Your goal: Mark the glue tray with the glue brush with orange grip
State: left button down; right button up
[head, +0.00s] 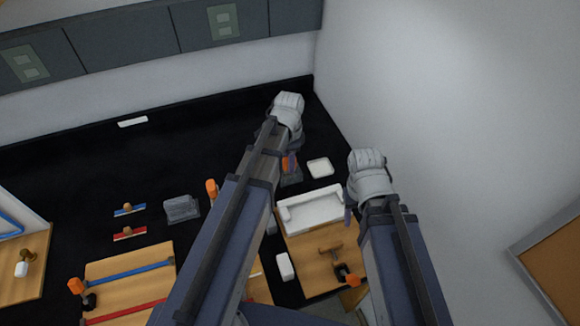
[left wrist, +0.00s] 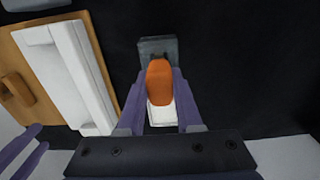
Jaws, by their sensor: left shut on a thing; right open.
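My left gripper (head: 289,160) is shut on an orange grip (left wrist: 160,82), held between its purple fingers in the left wrist view. The orange grip also shows partly in the head view (head: 286,166). The brush's lower end is hidden, and I cannot tell whether it sits in the grey block (left wrist: 157,48) beside it. A small white square tray (head: 320,168), which looks like the glue tray, lies on the black top just right of the left gripper. It shows partly behind the grip in the left wrist view (left wrist: 162,116). My right gripper (head: 349,207) is open and empty.
Another orange-handled tool (head: 212,188) and a grey block (head: 181,208) are to the left. A wall rises at right. The black top at back left is mostly clear.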

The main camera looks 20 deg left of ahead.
pick_arm(q)
jog(key=shift+r+p, duration=2.25)
jog(key=shift+r, duration=0.3)
pick_arm(e)
notch_tip(320, 180, up, 5)
jog(key=shift+r, duration=0.1)
pick_arm(q)
jog(key=shift+d, duration=0.1)
